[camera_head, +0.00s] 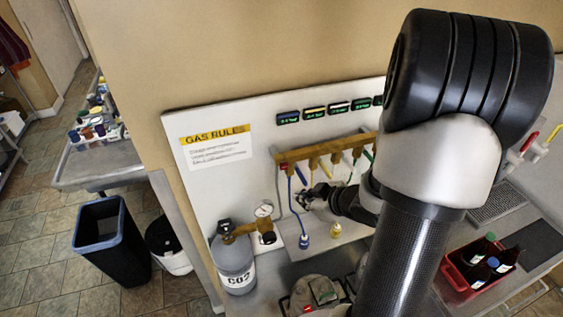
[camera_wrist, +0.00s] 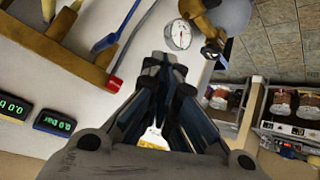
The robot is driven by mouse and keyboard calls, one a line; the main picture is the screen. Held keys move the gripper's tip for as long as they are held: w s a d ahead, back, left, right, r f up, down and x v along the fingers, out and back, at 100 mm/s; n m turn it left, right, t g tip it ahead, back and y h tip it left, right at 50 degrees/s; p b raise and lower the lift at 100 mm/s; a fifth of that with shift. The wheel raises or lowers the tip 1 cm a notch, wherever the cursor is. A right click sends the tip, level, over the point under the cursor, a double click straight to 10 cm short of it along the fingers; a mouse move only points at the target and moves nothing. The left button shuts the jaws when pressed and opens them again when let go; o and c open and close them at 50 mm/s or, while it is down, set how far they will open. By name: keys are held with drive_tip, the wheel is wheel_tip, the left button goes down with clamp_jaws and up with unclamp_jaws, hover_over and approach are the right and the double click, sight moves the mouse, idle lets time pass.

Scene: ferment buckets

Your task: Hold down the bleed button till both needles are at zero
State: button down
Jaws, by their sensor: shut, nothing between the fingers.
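A brass manifold (camera_head: 325,148) runs along the white wall panel, with a small red part (camera_head: 283,168) at its left end. This red end (camera_wrist: 114,84) also shows in the wrist view; I cannot tell whether it is the bleed button. A brass regulator (camera_head: 238,231) sits on the grey CO2 cylinder (camera_head: 236,263), with a white round gauge (camera_head: 264,209). The gauge (camera_wrist: 178,35) shows just beyond my fingertips in the wrist view; its needle is too small to read. A second gauge face is not clear. My gripper (camera_head: 308,199) is shut and empty, below the manifold, right of the gauge.
Coloured hoses hang from the manifold, a blue-ended one (camera_head: 304,241) close below my gripper. Several green displays (camera_head: 314,112) line the panel above. A red crate (camera_head: 468,282) of bottles stands right. A black bin (camera_head: 107,240) stands on the floor left.

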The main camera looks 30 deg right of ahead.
sight(284, 165)
drive_tip(key=shift+s+d, duration=0.1)
drive_tip(key=shift+s, duration=0.05)
drive_tip(key=w+d+p, duration=0.1)
drive_tip(key=w+d, duration=0.1)
drive_tip(key=w, duration=0.6)
drive_tip(key=shift+w, duration=0.3)
drive_tip(key=shift+w+d, duration=0.1)
idle(1.2)
drive_tip(key=shift+w+d, duration=0.1)
drive_tip(key=shift+w, duration=0.25)
drive_tip(key=shift+w+d+p, duration=0.15)
drive_tip(key=shift+w+p, duration=0.35)
drive_tip(key=shift+w, duration=0.05)
idle(1.6)
drive_tip(key=shift+s, duration=0.1)
drive_tip(key=shift+s+a, duration=0.25)
drive_tip(key=shift+s, duration=0.65)
